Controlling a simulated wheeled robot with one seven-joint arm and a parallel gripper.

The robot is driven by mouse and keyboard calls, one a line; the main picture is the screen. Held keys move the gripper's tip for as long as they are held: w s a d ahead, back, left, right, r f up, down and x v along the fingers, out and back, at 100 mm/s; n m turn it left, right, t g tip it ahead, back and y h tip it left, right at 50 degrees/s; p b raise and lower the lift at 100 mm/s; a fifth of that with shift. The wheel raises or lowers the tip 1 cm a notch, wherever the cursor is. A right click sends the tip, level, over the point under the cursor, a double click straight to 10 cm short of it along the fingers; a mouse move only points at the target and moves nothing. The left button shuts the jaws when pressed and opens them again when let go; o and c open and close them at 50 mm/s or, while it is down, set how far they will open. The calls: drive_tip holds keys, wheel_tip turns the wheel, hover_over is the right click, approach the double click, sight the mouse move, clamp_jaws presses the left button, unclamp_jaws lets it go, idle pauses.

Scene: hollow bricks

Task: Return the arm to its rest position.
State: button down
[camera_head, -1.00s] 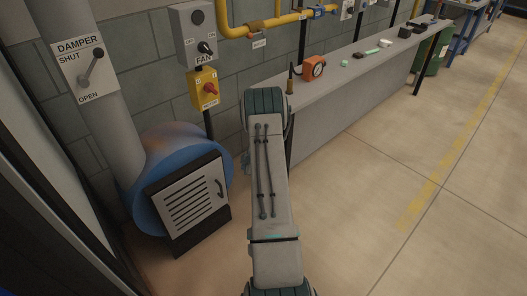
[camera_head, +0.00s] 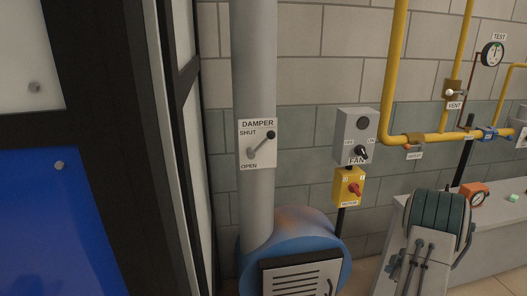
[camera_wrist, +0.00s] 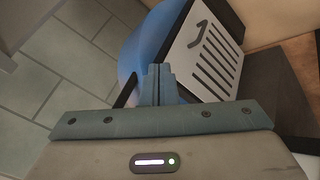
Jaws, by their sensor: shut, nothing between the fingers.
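My arm (camera_head: 425,240) shows at the lower right of the head view, in front of the grey bench. My gripper is out of the head view. In the wrist view my gripper (camera_wrist: 157,72) is shut, its two fingers together with nothing between them. Beyond the fingertips is the blue rounded housing (camera_wrist: 148,45) with its pale slatted door (camera_wrist: 208,58). The fingers overlap the housing in the picture; I cannot tell the exact gap.
The blue fan housing (camera_head: 250,258) stands below the grey duct, whose damper lever (camera_head: 262,145) points up toward SHUT. A fan switch box (camera_head: 357,136), a yellow isolator (camera_head: 349,187) and yellow gas pipes (camera_head: 397,70) are on the wall.

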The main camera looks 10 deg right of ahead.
drive_tip(key=w+a+r+m+t+h, duration=0.1)
drive_tip(key=w+a+r+h, duration=0.1)
drive_tip(key=r, duration=0.5)
drive_tip(key=w+a+r+m+h, duration=0.1)
drive_tip(key=w+a+r+m, duration=0.1)
drive_tip(key=r, duration=0.5)
drive_tip(key=s+a+r+m+h+p, duration=0.2)
drive_tip(key=s+a+r+m, duration=0.15)
drive_tip(key=a+r, duration=0.65)
drive_tip(key=s+a+r+m+g+y, duration=0.1)
drive_tip(key=s+a+r+g+y, duration=0.1)
drive_tip(key=s+a, duration=1)
drive_tip(key=s+a+r+m+g+y+p, duration=0.1)
drive_tip(key=s+a+r+m+g+y, duration=0.1)
drive_tip(key=s+a, duration=1)
drive_tip(key=shift+s+r+g+y, duration=0.3)
drive_tip(key=shift+s+r+g, duration=0.5)
drive_tip(key=shift+s, duration=0.1)
drive_tip(key=shift+m, duration=0.25)
